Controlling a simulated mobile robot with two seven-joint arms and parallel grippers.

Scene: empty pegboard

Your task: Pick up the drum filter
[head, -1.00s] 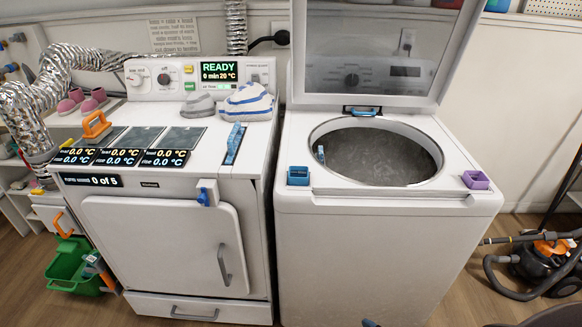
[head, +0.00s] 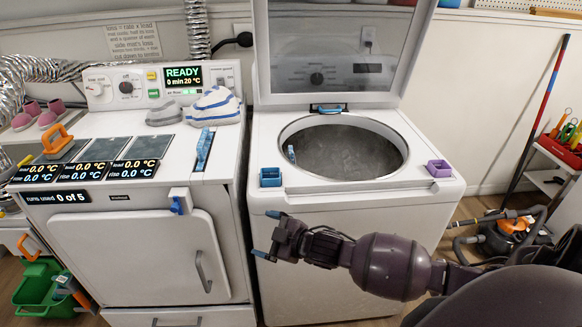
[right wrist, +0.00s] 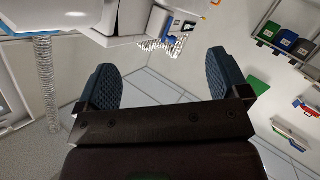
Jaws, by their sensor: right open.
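A small light-blue piece (head: 291,153) stands at the left inner wall of the open washer drum (head: 350,152); it looks like the drum filter, but it is small and I cannot be sure. A longer blue part (head: 204,148) stands in a slot on top of the dryer at the left. My right gripper (head: 267,235) is open and empty in front of the washer's front panel, below the drum opening and apart from both blue parts. Its two blue fingers also show spread in the right wrist view (right wrist: 160,84), with nothing between them. My left gripper is out of view.
The washer lid (head: 335,50) stands raised behind the drum. An orange-black vacuum (head: 505,235) stands on the floor at the right.

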